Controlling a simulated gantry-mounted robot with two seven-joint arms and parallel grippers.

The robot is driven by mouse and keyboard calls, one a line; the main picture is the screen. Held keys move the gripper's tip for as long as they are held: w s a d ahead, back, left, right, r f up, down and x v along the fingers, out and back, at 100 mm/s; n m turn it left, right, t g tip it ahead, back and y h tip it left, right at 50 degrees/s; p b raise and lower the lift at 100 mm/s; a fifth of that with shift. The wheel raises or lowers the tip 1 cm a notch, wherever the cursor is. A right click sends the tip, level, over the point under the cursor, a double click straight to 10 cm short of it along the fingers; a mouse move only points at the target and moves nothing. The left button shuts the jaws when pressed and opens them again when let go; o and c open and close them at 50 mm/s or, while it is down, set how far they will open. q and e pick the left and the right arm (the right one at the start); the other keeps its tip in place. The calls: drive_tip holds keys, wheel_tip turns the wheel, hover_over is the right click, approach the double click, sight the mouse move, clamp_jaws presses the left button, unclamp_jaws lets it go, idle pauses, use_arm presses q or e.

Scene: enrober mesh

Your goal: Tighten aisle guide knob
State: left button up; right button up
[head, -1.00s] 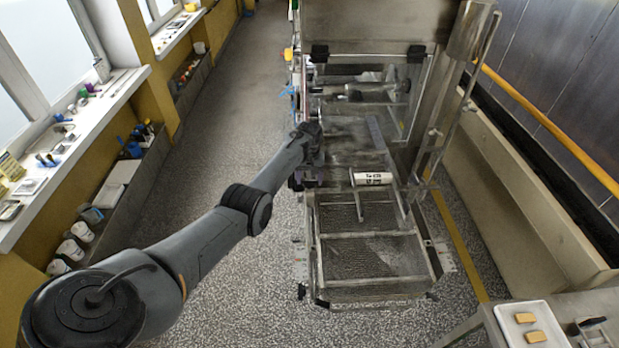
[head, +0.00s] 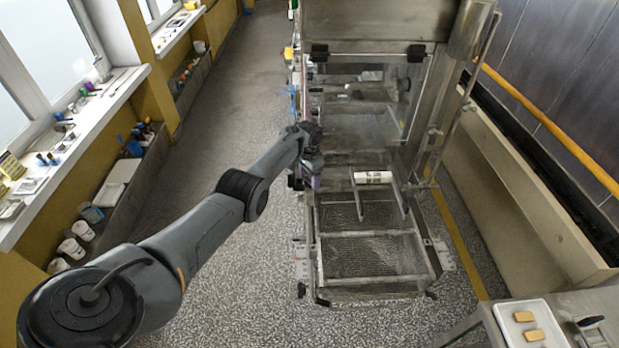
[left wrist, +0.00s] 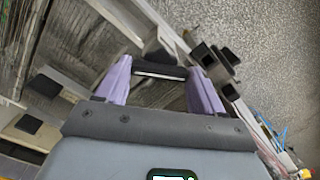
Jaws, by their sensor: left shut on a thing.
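My left gripper (head: 311,182) is at the left side of the mesh machine, low beside its frame, partly hidden by my own wrist in the head view. In the left wrist view, its two purple fingers (left wrist: 160,78) stand on either side of a black knob-like piece (left wrist: 158,60) with a pale band along its near edge. The gripper is shut on this piece. I cannot tell how tight the knob is. A white roll with dark print (head: 373,177) lies across the machine, above slim guide bars (head: 399,198). My right gripper is not in view.
The wire mesh bed (head: 372,257) runs toward me inside a metal frame. A steel hood (head: 375,22) stands at the back. A white tray with tan pieces (head: 513,340) is at lower right. The floor left of the machine is clear.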

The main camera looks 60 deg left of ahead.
use_arm(q)
drive_tip(key=m+b, duration=0.1)
drive_tip(key=m, duration=0.4)
drive_tip(key=shift+m+b, duration=0.35)
drive_tip(key=shift+m, duration=0.55)
drive_tip(key=o, duration=1)
drive_tip(key=shift+o, duration=0.2)
drive_tip(key=shift+r, duration=0.1)
